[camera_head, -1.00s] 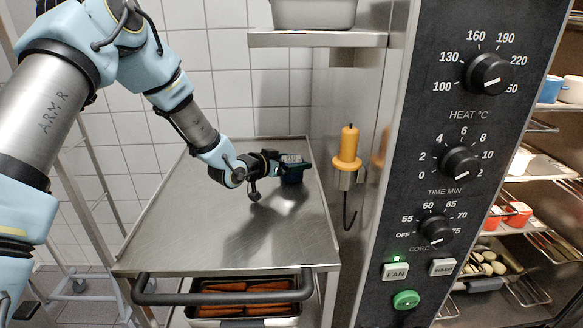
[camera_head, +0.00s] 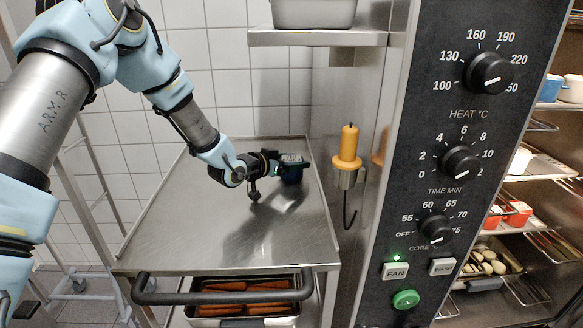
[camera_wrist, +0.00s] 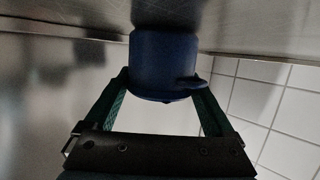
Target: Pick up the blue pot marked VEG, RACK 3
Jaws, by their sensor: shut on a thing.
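The blue pot (camera_head: 291,177) is near the back right of the steel trolley top (camera_head: 225,225). My gripper (camera_head: 291,163) reaches it from the left, with its fingers around it. In the wrist view the pot (camera_wrist: 163,55) sits between the two green fingers (camera_wrist: 162,84), which press on its sides. A small blue lug or handle sticks out past the right finger. The pot is against or very close to the steel surface; I cannot tell if there is a gap. No marking on the pot can be read.
An oven panel (camera_head: 455,200) with knobs stands at right. A yellow-handled probe (camera_head: 347,150) hangs in a bracket beside the trolley. A steel shelf (camera_head: 318,39) with a container (camera_head: 313,13) is above. The trolley top's front and left are clear. A tray (camera_head: 245,311) of orange-brown pieces is below.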

